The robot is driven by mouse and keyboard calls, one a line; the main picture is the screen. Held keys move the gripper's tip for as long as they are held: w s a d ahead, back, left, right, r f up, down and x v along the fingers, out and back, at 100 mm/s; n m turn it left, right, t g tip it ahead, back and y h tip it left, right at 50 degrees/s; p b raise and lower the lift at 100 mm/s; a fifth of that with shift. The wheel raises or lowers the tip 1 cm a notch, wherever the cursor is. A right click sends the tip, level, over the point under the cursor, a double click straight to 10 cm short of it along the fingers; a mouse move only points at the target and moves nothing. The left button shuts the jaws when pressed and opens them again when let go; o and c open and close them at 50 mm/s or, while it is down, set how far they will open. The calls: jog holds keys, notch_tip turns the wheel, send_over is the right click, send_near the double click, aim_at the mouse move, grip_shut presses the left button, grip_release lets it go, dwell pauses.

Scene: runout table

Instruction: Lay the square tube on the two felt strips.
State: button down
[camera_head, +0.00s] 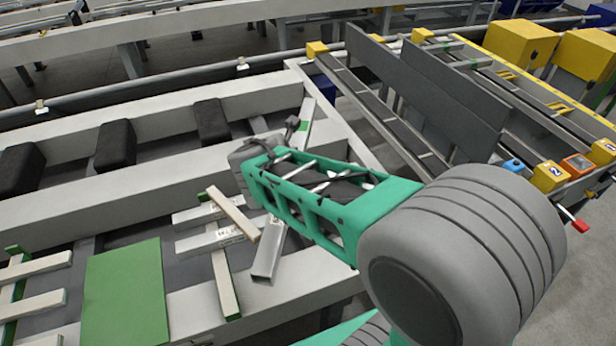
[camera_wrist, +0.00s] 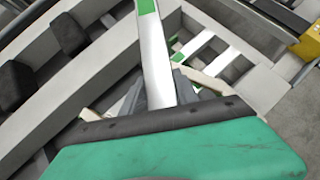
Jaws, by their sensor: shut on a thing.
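The square tube (camera_head: 267,257) is a long pale grey metal bar with a hollow near end and a green mark toward its far end. It slants through my gripper (camera_head: 276,143), which is shut on it. In the wrist view the tube (camera_wrist: 155,50) runs up from the grip; the gripper's green casing hides its lower part. The fingertips are mostly hidden. A pale strip with green ends (camera_head: 222,270) lies on the table left of the tube's near end. Another pale strip (camera_head: 235,215) lies slanted beside it. I cannot tell for sure which are the felt strips.
Pale tubes (camera_head: 205,240) lie left of the held tube. A green panel (camera_head: 125,290) and crossed pale bars (camera_head: 38,268) lie farther left. Dark blocks (camera_head: 115,145) stand between the beams. Tall grey plates (camera_head: 400,90) stand on a rack at right.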

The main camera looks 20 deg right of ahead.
jog(key=s+d+m+g+h, duration=0.4)
jog(key=s+d+m+g, duration=0.3)
jog(key=d+m, duration=0.5)
jog(key=shift+g, duration=0.4)
jog(key=w+a+f, duration=0.1)
jog(key=w+f, duration=0.1)
jog(key=w, duration=0.2)
jog(key=w+a+f, duration=0.1)
jog(key=w+f, duration=0.2)
jog(key=w, duration=0.2)
jog(key=w+a+f, duration=0.2)
jog(key=w+f, duration=0.1)
jog(key=w, duration=0.1)
jog(key=shift+w+f+p, duration=0.2)
jog(key=shift+p, duration=0.1)
jog(key=shift+w+f, duration=0.15)
jog(key=shift+f, duration=1.6)
jog(key=c, duration=0.9)
grip_release()
jog(key=shift+f, duration=0.2)
